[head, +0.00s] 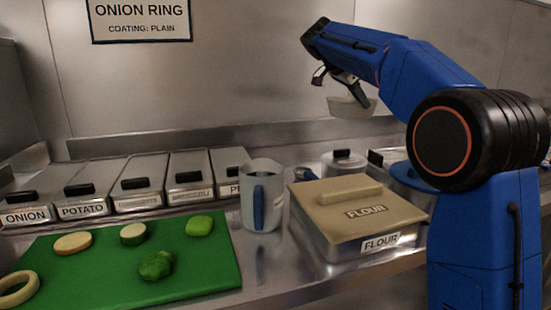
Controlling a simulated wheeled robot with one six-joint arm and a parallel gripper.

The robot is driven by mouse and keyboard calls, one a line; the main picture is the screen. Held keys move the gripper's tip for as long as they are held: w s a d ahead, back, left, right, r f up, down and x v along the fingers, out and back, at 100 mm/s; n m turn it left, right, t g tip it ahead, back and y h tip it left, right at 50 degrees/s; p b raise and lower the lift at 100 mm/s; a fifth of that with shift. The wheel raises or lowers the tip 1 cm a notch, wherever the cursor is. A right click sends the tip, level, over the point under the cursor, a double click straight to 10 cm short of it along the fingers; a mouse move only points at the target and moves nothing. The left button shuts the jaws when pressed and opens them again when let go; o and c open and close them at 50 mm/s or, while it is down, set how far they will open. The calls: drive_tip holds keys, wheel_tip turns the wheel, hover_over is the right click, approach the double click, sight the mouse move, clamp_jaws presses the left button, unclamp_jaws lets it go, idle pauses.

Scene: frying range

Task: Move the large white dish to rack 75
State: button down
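My gripper (342,85) is at the end of the raised blue arm, in front of the steel back wall and above the counter. A white dish (350,107) hangs just below the fingers, clear of the counter, with its rim at the gripper. The gripper looks shut on it, though the contact is small and partly hidden. No other white dish shows for comparing size. No rack marked 75 is in view.
A tan-lidded flour container (330,232) stands on the counter, with a metal mug (262,180) at its left. A green board (205,270) holds cut vegetables. Labelled lidded bins (140,180) line the back. Lidded pots (343,162) stand behind the flour.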

sight(361, 116)
wheel_tip(361, 116, down, 5)
drive_tip(key=shift+f, duration=0.1)
drive_tip(key=shift+r, duration=3.35)
drive_tip(key=shift+f, duration=3.45)
